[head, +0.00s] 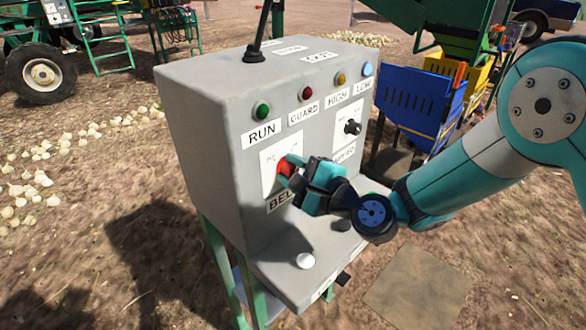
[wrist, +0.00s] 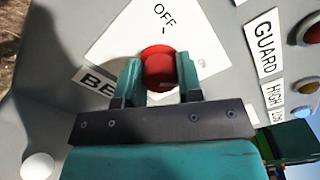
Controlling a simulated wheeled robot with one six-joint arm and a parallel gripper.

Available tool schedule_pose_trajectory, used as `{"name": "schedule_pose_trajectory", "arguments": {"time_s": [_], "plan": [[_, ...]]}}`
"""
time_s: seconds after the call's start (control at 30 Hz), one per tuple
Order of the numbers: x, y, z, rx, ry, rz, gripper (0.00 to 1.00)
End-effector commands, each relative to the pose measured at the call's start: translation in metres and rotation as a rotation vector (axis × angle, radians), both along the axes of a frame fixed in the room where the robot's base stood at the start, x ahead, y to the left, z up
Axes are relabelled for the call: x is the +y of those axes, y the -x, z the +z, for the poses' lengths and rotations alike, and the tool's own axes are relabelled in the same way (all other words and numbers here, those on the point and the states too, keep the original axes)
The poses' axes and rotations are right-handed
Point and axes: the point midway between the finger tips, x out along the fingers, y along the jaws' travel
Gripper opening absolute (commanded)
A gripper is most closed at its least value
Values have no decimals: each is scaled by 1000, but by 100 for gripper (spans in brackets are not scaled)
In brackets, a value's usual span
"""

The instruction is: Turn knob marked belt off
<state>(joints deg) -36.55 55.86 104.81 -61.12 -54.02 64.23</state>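The red belt knob (head: 286,167) sits on a white plate (head: 269,177) on the front of the grey control box. Below it is a label reading "BEL" (head: 277,203), partly hidden by my gripper. In the wrist view the red knob (wrist: 158,67) lies between the two teal fingers of my gripper (wrist: 160,75), one at each side and close against it. The word "OFF" (wrist: 165,13) with a tick mark is on the plate above the knob in that view. My gripper (head: 290,178) also shows in the head view at the knob. The knob's pointer cannot be made out.
A black speed knob (head: 352,127) is right of the red one. Green, red, amber and blue lamps line the box's upper edge. A white round button (head: 305,261) is on the lower ledge. A black lever (head: 260,35) rises from the top.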

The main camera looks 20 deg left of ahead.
Motion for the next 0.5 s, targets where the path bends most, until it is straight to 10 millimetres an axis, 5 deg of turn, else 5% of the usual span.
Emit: {"name": "schedule_pose_trajectory", "arguments": {"time_s": [0.1, 0.5], "plan": [[0, 0, 0, 0, 0, 0, 9], [-1, 0, -2, -64, 26, 0, 9]]}}
